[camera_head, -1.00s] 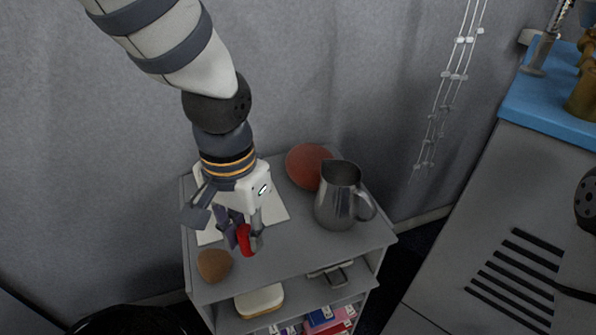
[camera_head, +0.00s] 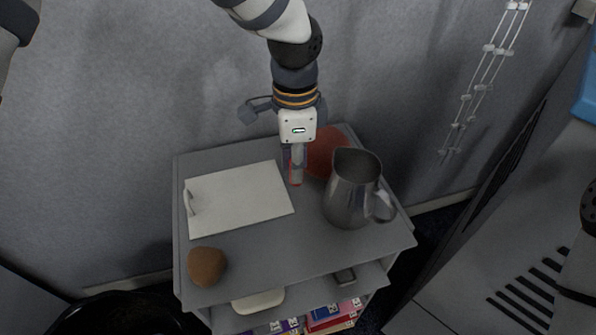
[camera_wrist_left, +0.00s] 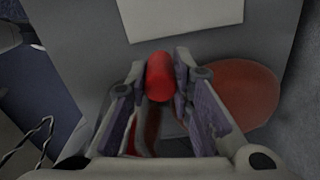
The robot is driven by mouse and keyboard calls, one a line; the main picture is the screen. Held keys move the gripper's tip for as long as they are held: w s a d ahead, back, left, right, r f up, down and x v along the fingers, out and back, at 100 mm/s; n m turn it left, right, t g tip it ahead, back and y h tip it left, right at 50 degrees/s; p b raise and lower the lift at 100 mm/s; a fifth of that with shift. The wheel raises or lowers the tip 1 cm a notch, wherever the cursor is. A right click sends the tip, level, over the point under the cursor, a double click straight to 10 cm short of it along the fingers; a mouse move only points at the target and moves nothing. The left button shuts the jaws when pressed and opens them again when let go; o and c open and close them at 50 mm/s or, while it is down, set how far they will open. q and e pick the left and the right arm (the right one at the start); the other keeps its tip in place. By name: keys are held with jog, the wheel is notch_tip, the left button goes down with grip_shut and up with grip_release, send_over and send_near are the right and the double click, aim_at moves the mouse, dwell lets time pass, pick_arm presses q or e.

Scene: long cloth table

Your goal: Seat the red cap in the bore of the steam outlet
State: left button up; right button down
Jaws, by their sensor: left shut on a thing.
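My left gripper (camera_head: 296,178) hangs down above the back of the grey shelf's top, left of the metal pitcher. It is shut on the red cap (camera_wrist_left: 160,77), which shows clearly between the fingertips in the left wrist view. In the head view only thin red edges of the cap show, as the fingers hide most of it. The cap appears held above the shelf top; the exact gap is hard to tell. I cannot make out the steam outlet or its bore in these frames. My right gripper is not in view.
The shelf top (camera_head: 262,247) holds a metal pitcher (camera_head: 350,190), a reddish round thing (camera_head: 327,148), a white board (camera_head: 238,203) and a brown lump (camera_head: 207,267). A grey cabinet with dark vent slots (camera_head: 470,285) stands at right. The shelf's front middle is clear.

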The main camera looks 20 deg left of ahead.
pick_arm(q)
jog(key=shift+w+a+f, duration=0.1)
jog(key=shift+w+f, duration=0.35)
jog(key=shift+f, duration=0.7)
jog(key=shift+w+f, duration=0.15)
jog(key=shift+f, duration=0.7)
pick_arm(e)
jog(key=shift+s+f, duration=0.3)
pick_arm(q)
jog(key=shift+a, duration=0.1)
jog(key=shift+f, duration=0.2)
jog(key=o, duration=0.6)
